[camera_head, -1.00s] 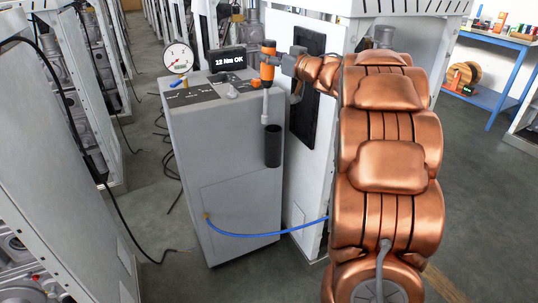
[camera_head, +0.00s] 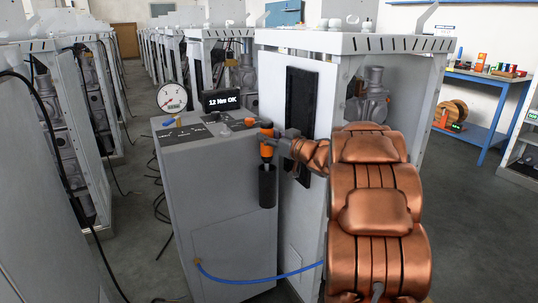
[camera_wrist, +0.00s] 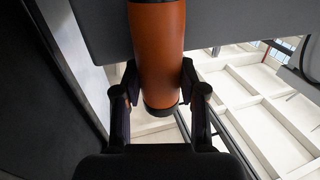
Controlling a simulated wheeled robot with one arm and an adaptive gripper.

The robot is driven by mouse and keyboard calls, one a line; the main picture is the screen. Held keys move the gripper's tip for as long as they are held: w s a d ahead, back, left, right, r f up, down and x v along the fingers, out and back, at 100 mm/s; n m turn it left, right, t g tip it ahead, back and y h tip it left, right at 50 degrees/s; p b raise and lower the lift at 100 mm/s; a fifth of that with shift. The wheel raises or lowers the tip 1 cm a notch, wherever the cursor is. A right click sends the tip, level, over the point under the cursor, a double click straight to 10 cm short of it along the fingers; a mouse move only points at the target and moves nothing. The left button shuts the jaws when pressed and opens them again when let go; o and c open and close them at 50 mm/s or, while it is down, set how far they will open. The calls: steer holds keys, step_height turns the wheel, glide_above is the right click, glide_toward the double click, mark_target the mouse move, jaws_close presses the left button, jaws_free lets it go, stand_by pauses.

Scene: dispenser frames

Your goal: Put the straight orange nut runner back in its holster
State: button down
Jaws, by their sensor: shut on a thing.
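The orange nut runner (camera_head: 266,147) is upright in my gripper (camera_head: 274,138), directly above the black tube holster (camera_head: 267,188) on the side of the grey cabinet. Its dark upper end is above the jaws. Its lower end reaches the holster mouth, and its thin shaft is mostly out of sight, seemingly inside the tube. In the wrist view, the fingers of my gripper (camera_wrist: 160,88) are closed on both sides of the orange body (camera_wrist: 158,45). The holster cannot be made out in the wrist view.
The grey cabinet (camera_head: 215,225) carries a round gauge (camera_head: 172,98), a "12 Nm OK" display (camera_head: 221,100) and small parts on top. A white machine housing (camera_head: 303,205) stands close on the right. A blue hose (camera_head: 245,280) runs low in front.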

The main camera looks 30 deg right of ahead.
mark_target(271, 150)
steer(key=shift+f+b, duration=0.7)
steer(key=shift+f, duration=1.65)
steer(key=c, duration=0.7)
jaws_free()
steer(key=shift+o, duration=0.2)
steer(key=shift+s, duration=0.2)
steer(key=s+d+p, duration=0.2)
steer(key=s, duration=0.9)
steer(key=shift+s, duration=0.2)
